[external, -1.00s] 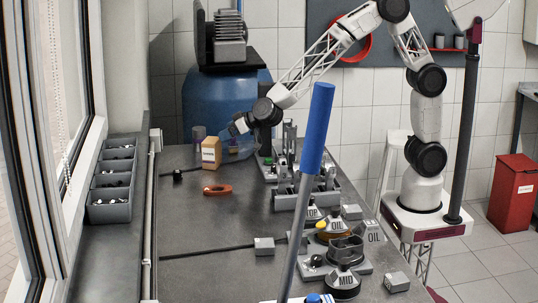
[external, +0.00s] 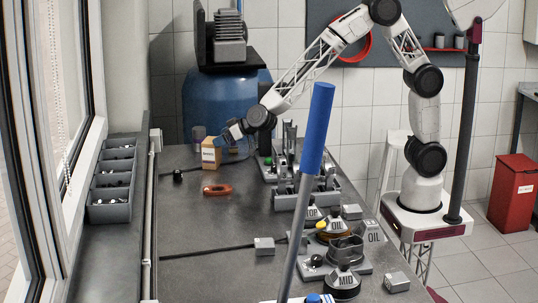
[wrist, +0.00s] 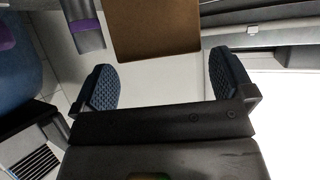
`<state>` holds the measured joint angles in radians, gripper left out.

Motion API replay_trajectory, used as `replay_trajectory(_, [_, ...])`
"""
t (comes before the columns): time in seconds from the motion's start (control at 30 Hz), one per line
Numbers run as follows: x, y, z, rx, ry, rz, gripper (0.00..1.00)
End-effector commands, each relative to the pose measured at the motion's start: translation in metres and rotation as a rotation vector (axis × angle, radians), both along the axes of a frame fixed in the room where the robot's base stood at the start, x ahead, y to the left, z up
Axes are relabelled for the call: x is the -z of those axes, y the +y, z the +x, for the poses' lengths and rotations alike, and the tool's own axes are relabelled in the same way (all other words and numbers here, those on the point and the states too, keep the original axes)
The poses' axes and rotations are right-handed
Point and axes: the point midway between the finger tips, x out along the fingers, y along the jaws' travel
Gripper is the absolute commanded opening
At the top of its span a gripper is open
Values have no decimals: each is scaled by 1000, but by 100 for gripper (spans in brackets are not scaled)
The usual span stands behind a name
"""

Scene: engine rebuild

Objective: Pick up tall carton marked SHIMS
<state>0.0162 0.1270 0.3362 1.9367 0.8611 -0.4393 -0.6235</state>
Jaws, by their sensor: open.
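The tall tan carton (external: 210,154) stands upright on the workbench at the far left, with small dark print on its pale label. In the wrist view the carton (wrist: 155,28) shows as a brown block at the top, just beyond and between the fingertips. My gripper (external: 226,137) is open and empty, close beside the carton at its right and slightly above its middle in the external view. In the wrist view the two dark padded fingers of my gripper (wrist: 166,80) are spread wider than the carton. I cannot tell whether either finger touches it.
An orange-red oval part (external: 217,190) lies in front. Engine parts and racks (external: 300,180) fill the bench's right side. A blue-handled pole (external: 318,130) crosses the external view. The bench's left middle is mostly clear.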

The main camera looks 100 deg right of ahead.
Motion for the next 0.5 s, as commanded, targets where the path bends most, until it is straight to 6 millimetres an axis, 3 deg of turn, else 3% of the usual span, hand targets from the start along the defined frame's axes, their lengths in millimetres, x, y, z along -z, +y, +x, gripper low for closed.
replay_trajectory(0.5, [2,-4,8,0,-1,-1,100])
